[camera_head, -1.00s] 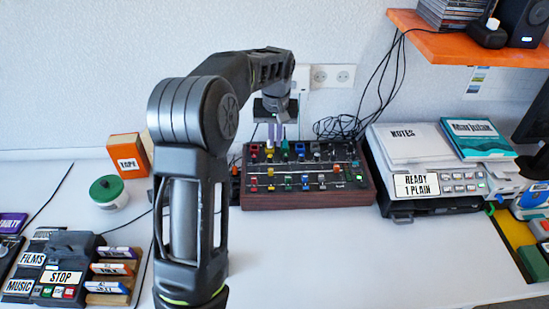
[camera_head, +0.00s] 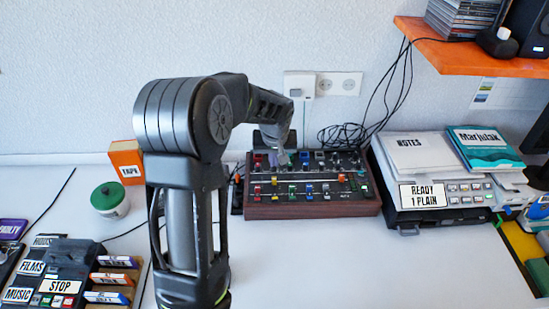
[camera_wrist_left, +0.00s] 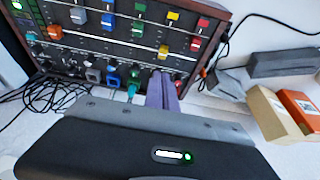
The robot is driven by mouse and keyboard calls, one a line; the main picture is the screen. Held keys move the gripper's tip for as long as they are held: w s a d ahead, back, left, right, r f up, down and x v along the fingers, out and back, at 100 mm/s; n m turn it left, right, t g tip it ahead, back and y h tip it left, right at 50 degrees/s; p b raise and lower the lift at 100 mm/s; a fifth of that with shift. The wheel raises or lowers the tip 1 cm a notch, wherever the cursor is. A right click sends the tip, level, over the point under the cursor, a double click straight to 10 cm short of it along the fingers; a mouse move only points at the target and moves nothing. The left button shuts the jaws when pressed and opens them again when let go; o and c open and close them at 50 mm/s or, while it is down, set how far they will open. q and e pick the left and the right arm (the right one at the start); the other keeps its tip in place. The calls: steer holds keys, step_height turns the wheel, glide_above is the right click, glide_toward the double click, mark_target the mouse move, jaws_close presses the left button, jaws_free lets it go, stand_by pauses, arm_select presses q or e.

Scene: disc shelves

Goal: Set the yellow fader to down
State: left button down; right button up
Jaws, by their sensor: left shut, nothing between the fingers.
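The dark mixer panel (camera_head: 352,209) with wooden sides stands at the back of the table; the wrist view shows it the other way round (camera_wrist_left: 120,45). The yellow fader cap (camera_head: 274,181) is on the left part of the panel, farther back in its slot than the red one beside it. In the wrist view this yellow cap (camera_wrist_left: 163,50) lies just beyond my fingertips, with a visible gap. My left gripper (camera_head: 280,160) is shut and empty, low over the back part of the panel; its purple-grey fingers (camera_wrist_left: 162,88) hide some back-row knobs. My right gripper is out of view.
A red fader cap (camera_wrist_left: 196,43) and a green one (camera_wrist_left: 137,28) flank the yellow one. An orange box (camera_head: 126,160) and a green-lidded jar (camera_head: 109,199) stand left of the panel. A printer (camera_head: 440,190) stands close on its right. The table in front is clear.

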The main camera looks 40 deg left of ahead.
mark_target(274, 181)
arm_select(q)
steer(key=p+x, duration=0.1)
steer(key=x, duration=0.6)
steer(key=shift+a+f, duration=0.15)
steer(key=shift+f, duration=0.15)
